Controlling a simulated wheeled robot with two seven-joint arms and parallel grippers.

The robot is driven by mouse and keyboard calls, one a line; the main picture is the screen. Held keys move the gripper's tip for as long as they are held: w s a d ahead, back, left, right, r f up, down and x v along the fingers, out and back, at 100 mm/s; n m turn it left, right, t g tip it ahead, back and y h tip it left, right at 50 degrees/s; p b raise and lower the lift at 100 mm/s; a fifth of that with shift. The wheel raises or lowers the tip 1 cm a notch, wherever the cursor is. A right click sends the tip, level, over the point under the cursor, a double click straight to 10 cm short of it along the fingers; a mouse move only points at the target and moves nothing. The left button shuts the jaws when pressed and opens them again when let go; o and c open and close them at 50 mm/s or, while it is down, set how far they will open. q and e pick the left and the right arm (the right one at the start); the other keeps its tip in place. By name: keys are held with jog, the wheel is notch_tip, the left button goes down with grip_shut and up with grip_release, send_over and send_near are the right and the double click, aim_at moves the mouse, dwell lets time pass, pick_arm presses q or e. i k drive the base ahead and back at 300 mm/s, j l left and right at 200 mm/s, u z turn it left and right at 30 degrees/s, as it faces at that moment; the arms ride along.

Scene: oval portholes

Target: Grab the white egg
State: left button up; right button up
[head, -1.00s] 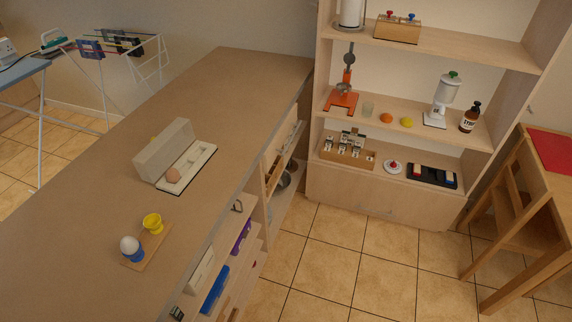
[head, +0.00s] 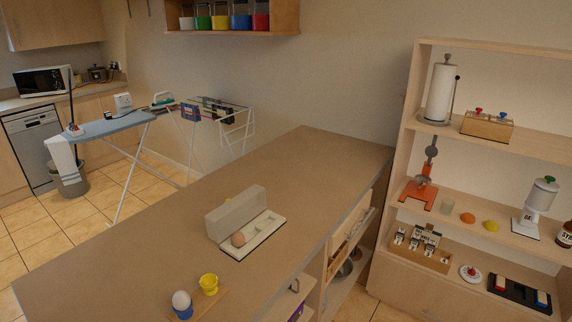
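The white egg (head: 180,299) sits upright in a blue egg cup (head: 185,313) near the front of the brown counter (head: 130,262). The cup stands on a small wooden board (head: 216,300), beside a yellow egg cup (head: 209,284). Farther back, an open pale egg box (head: 236,214) holds a brown egg (head: 239,239). Neither of my grippers shows in the head view.
A wooden shelf unit (head: 408,145) stands at the right with a paper towel roll (head: 440,92), an orange juicer (head: 419,190) and other items. An ironing board (head: 112,125) and a drying rack (head: 232,128) stand behind the counter. The counter around the board is mostly clear.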

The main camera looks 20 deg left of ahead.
aim_at(181, 299)
jog(key=u, duration=1.3)
